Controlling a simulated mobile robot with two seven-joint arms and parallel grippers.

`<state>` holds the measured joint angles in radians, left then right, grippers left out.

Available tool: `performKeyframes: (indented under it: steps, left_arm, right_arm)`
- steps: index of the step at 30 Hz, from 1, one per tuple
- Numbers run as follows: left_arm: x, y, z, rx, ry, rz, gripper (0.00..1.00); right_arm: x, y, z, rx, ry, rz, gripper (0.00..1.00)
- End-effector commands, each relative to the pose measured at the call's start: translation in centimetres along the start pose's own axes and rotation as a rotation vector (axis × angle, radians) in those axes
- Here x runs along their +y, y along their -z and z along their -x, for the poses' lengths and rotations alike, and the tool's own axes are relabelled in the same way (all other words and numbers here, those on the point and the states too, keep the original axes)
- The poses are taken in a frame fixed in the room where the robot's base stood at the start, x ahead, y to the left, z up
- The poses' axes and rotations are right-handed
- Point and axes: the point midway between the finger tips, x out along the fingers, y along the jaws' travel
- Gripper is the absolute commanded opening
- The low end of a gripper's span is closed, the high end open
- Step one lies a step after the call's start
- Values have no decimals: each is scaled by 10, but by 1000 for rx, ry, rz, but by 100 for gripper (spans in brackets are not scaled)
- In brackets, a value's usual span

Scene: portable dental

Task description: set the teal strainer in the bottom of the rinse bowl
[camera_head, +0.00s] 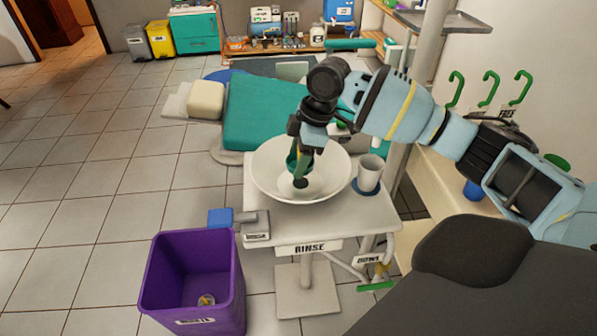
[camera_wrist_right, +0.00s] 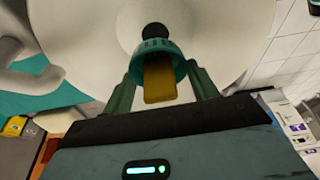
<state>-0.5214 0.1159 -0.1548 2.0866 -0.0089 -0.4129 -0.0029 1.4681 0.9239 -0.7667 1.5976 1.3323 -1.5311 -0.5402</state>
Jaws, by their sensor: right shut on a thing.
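The white rinse bowl (camera_head: 268,181) sits on a small stand labelled RINSE. My right gripper (camera_head: 299,163) points down into the bowl from above, shut on the teal strainer (camera_head: 291,163). In the right wrist view the strainer (camera_wrist_right: 158,52) is a teal slotted cup with a yellow-brown piece at its near side, between the green fingers of the gripper (camera_wrist_right: 163,88). A dark round drain (camera_head: 300,182) shows in the bowl's bottom, and in the wrist view a dark spot (camera_wrist_right: 155,31) lies just beyond the strainer. I cannot tell whether the strainer touches the bowl. My left gripper is not in view.
A grey cup (camera_head: 369,174) stands on a blue coaster right of the bowl. A blue block (camera_head: 220,217) and a grey piece are at the stand's left edge. A purple bin (camera_head: 193,280) stands front left. The teal dental chair (camera_head: 262,125) is behind the bowl.

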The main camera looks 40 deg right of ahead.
Motion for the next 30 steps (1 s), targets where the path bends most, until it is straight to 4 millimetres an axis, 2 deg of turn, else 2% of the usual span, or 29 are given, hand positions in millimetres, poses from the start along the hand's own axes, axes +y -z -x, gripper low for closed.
performKeyframes:
  steps: [6,9,22,23,27,30]
  left_arm:
    - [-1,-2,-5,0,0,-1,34]
    - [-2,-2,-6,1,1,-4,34]
    - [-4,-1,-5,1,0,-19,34]
    - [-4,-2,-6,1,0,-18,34]
    - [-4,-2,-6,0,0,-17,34]
    - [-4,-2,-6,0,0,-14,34]
  right_arm:
    - [0,-11,-33,-5,3,-2,34]
    - [0,-14,-43,-4,2,-2,34]
    - [0,-15,-48,-2,1,-1,34]
    - [0,-15,-47,-1,0,0,62]
    - [0,-15,-47,-2,1,0,80]
    - [0,-15,-47,-2,1,-1,80]
